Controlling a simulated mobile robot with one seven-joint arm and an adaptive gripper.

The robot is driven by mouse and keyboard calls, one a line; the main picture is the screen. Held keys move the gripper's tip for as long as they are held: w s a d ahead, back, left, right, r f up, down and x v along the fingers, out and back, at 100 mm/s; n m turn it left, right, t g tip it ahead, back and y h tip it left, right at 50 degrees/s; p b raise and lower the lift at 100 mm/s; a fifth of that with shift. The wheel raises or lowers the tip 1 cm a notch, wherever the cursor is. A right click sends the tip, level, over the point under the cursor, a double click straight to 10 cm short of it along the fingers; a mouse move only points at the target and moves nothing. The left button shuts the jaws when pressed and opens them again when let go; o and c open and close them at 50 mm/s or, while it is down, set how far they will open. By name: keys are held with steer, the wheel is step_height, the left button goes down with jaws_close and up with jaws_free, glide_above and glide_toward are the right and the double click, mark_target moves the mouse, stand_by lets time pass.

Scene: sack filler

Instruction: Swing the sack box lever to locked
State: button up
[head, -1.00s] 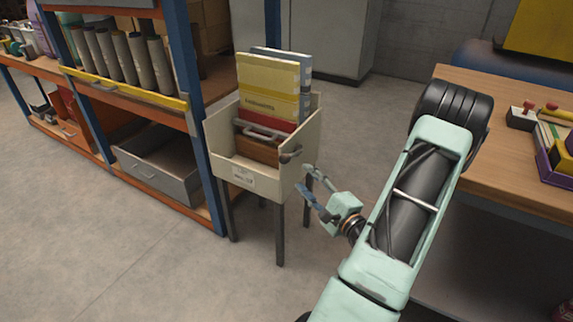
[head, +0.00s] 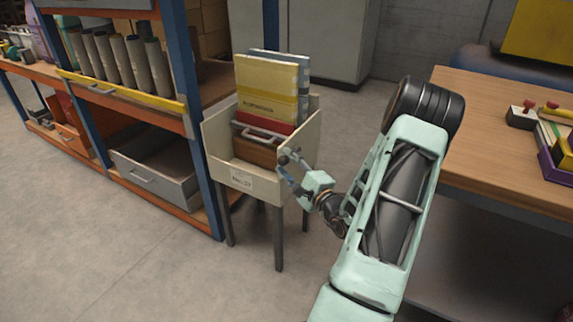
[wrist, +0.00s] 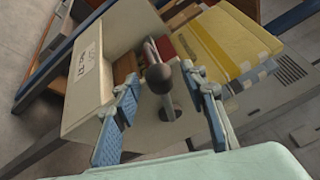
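The sack box (head: 225,172) is a cream open-topped box on dark legs; it also shows tilted in the wrist view (wrist: 95,75). Its lever (wrist: 158,80) has a dark ball knob and a grey stem, mounted on the box's side wall. In the head view my gripper largely covers the lever. My gripper (head: 285,168) is at the box's right side. In the wrist view my gripper (wrist: 160,75) is open, with one blue-padded finger on each side of the knob and gaps visible on both sides. I cannot tell the lever's locked mark.
Yellow and grey binders (head: 268,88) and a red-brown case with a handle stand in the box. A blue and orange shelf rack (head: 185,90) is close on the left. A wooden table (head: 500,165) is on the right. Floor shows between box and table.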

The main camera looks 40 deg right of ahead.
jaws_close()
steer(key=r+m+p, duration=0.1)
steer(key=p, duration=0.1)
steer(key=d+r+g+p, duration=0.1)
steer(key=p, duration=0.1)
steer(key=r+m+p, duration=0.1)
steer(key=p, duration=0.1)
steer(key=shift+w+d+r+m, duration=0.1)
steer(key=shift+w+d+m, duration=0.15)
steer(key=shift+w+m, duration=0.05)
steer(key=shift+o, duration=0.5)
jaws_free()
steer(key=shift+s, duration=0.15)
steer(key=s+a+r, duration=0.1)
steer(key=s, duration=1)
steer(key=shift+s+r, duration=0.2)
steer(key=shift+s, duration=0.15)
